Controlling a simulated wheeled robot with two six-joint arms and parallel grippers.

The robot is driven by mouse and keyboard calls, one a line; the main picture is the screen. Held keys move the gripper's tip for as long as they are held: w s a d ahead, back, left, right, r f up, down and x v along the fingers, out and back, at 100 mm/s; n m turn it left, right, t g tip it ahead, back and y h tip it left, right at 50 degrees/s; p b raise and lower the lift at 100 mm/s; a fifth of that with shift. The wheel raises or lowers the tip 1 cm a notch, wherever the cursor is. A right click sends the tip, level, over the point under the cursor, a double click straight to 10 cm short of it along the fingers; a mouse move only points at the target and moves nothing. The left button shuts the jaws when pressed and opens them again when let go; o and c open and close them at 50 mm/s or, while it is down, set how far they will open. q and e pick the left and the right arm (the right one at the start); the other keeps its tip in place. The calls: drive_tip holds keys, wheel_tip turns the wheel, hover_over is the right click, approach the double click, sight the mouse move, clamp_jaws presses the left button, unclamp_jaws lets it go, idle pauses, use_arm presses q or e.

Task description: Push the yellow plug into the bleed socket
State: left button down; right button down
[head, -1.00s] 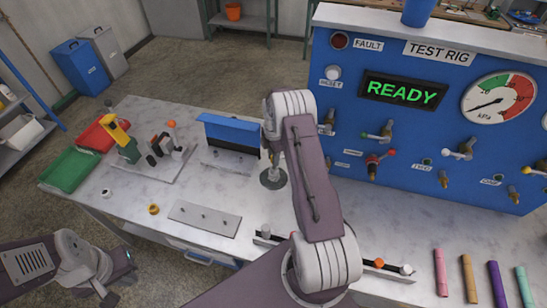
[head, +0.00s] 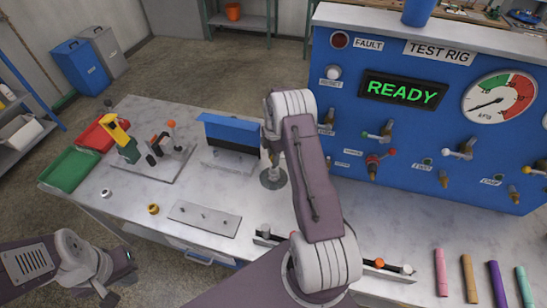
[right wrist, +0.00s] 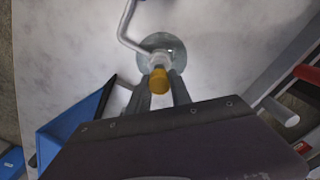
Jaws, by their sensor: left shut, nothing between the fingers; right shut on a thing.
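My right gripper (right wrist: 160,92) is shut on the yellow plug (right wrist: 161,81) in the right wrist view. A pale collar sits at the plug's far end, in front of a round grey base (right wrist: 174,45) and a bent metal rod (right wrist: 128,22). In the head view my right gripper (head: 270,152) is mostly hidden by my arm, above the round base (head: 272,179) on the bench. The plug cannot be made out there. I cannot pick out the bleed socket; the panel labels are too small to read. My left gripper (head: 108,296) is shut and empty at the lower left, away from the bench.
The blue test rig (head: 440,130) shows READY and has several valves and fittings. On the bench are a blue-topped stand (head: 231,133), a grey plate (head: 204,218), a yellow ring (head: 153,209), red and green trays (head: 70,169), and coloured sticks (head: 440,272).

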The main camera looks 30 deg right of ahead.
drive_tip(key=shift+f+b, duration=1.25)
drive_tip(key=shift+f, duration=0.45)
drive_tip(key=c, duration=1.1)
unclamp_jaws()
drive_tip(key=shift+r, duration=0.1)
wheel_tip(320, 180, up, 9)
drive_tip(key=shift+f+b, duration=0.1)
drive_tip(key=shift+b, duration=0.9)
